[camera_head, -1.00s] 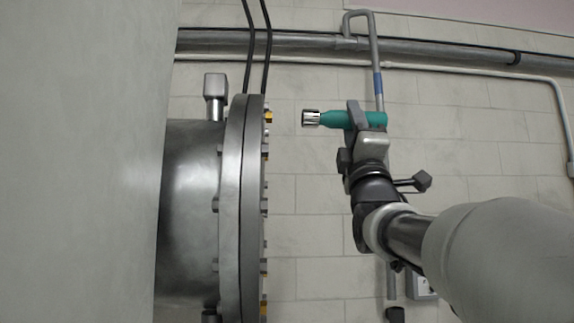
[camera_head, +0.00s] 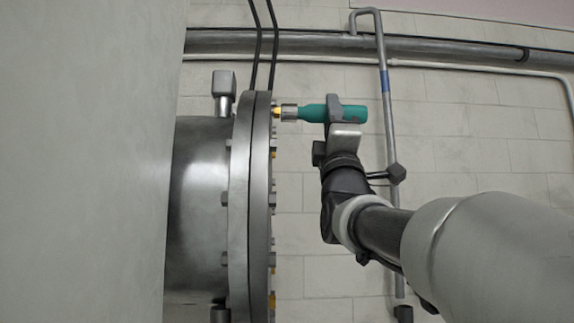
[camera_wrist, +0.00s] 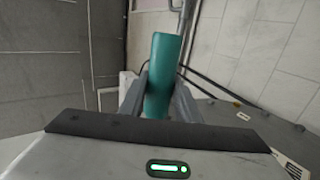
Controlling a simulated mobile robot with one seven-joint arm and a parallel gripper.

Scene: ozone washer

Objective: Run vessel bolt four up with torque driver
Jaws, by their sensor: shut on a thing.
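My gripper (camera_head: 334,110) is shut on the teal torque driver (camera_head: 352,113). The driver lies level, its silver socket (camera_head: 289,111) pointing left at the vessel flange (camera_head: 257,200). The socket meets or nearly meets a yellow-marked bolt (camera_head: 277,112) near the top of the flange; I cannot tell whether it sits over the bolt head. In the wrist view the teal driver body (camera_wrist: 164,75) stands between my two fingers, and the socket end is hidden. Other bolts (camera_head: 273,155) run down the flange edge; their numbers cannot be read.
The steel vessel (camera_head: 198,205) stands behind the flange, with a fitting (camera_head: 223,92) on top. Two black cables (camera_head: 265,50) hang by the flange. A grey pipe (camera_head: 384,110) runs down the tiled wall behind my arm. A pale panel (camera_head: 80,160) fills the left side.

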